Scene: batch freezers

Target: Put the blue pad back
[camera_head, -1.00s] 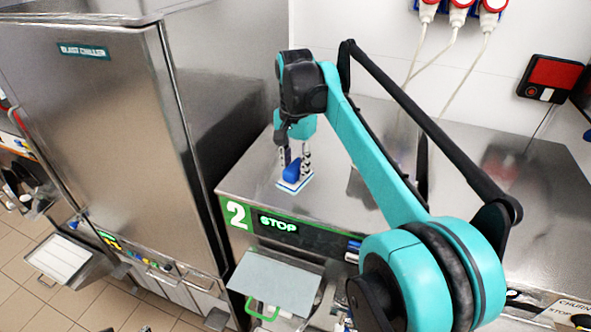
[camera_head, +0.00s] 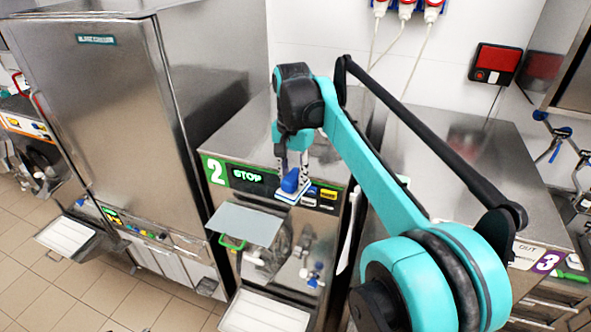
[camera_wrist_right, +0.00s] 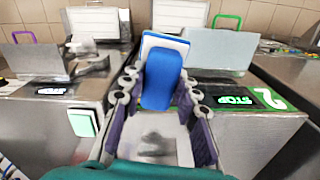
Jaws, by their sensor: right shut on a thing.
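The blue pad (camera_head: 290,183) has a blue grip on a white, blue-edged base. My right gripper (camera_head: 291,166) is shut on its blue grip, with the base facing down in the head view. The pad appears in front of the control panel (camera_head: 252,178) of machine 2 and covers part of it; its exact height is hard to tell. In the right wrist view the pad (camera_wrist_right: 162,80) sits between the fingers of my right gripper (camera_wrist_right: 157,90). My left gripper is not in view.
Machine 2's steel top (camera_head: 240,135) is clear where visible. A tall steel blast chiller (camera_head: 105,110) stands to its left. A grey lid with a green handle (camera_head: 243,224) juts out below the panel. Machine 3 (camera_head: 490,190) stands at the right.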

